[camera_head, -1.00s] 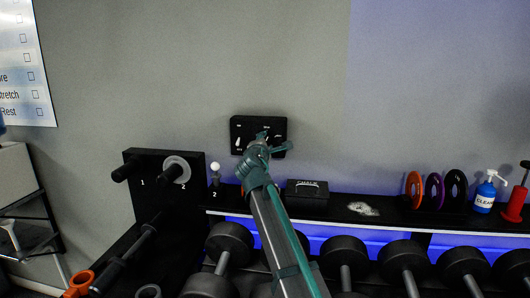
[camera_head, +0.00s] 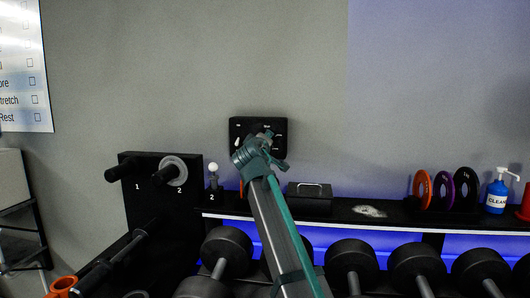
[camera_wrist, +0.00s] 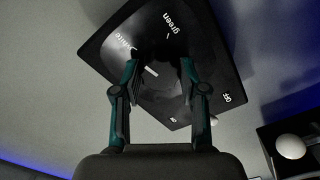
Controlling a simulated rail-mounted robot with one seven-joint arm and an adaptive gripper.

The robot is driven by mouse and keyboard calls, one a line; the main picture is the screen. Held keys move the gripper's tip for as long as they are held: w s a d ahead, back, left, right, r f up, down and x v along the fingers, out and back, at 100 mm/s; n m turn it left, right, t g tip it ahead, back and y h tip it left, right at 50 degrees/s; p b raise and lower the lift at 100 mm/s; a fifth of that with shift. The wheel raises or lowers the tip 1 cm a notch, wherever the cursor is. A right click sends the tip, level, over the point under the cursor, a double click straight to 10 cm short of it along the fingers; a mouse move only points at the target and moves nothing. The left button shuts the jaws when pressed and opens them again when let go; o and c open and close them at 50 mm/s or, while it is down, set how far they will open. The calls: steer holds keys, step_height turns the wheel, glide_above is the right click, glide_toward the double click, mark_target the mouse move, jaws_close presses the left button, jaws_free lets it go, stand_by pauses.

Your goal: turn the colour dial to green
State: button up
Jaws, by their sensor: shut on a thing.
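The black control panel (camera_head: 238,128) is on the wall, and its face also fills the upper middle of the wrist view (camera_wrist: 105,45). It carries the words "white", "green", "ON" and "OFF". My gripper (camera_head: 268,137) is at the panel's front. In the wrist view my gripper (camera_wrist: 160,72) has its two fingers closed in on the sides of the dark colour dial (camera_wrist: 160,83). A short white pointer mark (camera_wrist: 152,71) shows between the fingers, slanting towards the "white" side rather than at "green". The fingers cover much of the dial's edge.
A shelf below the panel holds a small black box (camera_head: 309,191), coloured discs (camera_head: 442,188) and a blue cleaner bottle (camera_head: 496,190). A white-topped stand (camera_head: 213,170) is left of the panel. Dumbbells (camera_head: 350,258) lie below. The wall above is clear.

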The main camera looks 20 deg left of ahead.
steer(key=shift+d+m+b, duration=0.1)
steer(key=shift+m+b, duration=4.9)
steer(key=shift+m, duration=1.1)
steer(key=o, duration=1.1)
steer(key=shift+o, duration=0.2)
steer(key=v, duration=1.2)
